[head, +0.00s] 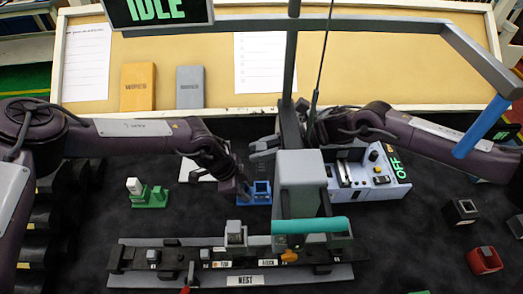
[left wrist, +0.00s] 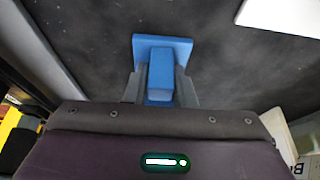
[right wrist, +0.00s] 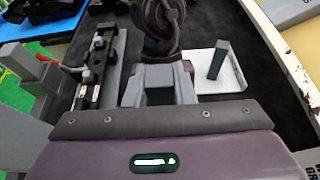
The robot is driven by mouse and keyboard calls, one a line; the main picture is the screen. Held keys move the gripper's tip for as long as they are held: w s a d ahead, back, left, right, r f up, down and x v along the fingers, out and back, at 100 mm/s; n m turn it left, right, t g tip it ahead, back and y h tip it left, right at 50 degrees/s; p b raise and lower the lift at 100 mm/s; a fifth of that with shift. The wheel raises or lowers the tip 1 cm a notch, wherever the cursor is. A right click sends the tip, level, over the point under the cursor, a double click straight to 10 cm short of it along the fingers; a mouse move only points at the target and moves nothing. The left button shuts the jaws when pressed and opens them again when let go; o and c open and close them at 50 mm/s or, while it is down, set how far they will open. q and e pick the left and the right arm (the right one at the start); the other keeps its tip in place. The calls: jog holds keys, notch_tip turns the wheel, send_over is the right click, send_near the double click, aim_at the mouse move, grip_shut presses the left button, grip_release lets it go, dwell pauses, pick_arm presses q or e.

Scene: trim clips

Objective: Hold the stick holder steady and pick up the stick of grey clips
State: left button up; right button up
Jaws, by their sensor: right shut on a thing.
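The blue stick holder (head: 255,196) stands on the dark mat left of the grey press. It also shows in the left wrist view (left wrist: 160,80). My left gripper (head: 240,190) has a finger against each side of its block. My right gripper (head: 264,152) is behind the press, partly hidden by it, above and behind the holder in the picture. In the right wrist view a grey piece (right wrist: 158,96), seemingly the stick of grey clips, is between its fingers. Its lower end is hidden, so I cannot tell whether it touches the holder.
A white tray (right wrist: 214,83) bears an upright grey stick (right wrist: 218,60). A black rail fixture (head: 190,258) lies in front, and the grey press (head: 303,185) stands at the centre. A switch box (head: 368,178) is to the right, green parts (head: 150,197) to the left.

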pick_arm(q)
jog(key=o, duration=0.4)
jog(key=v, duration=1.2)
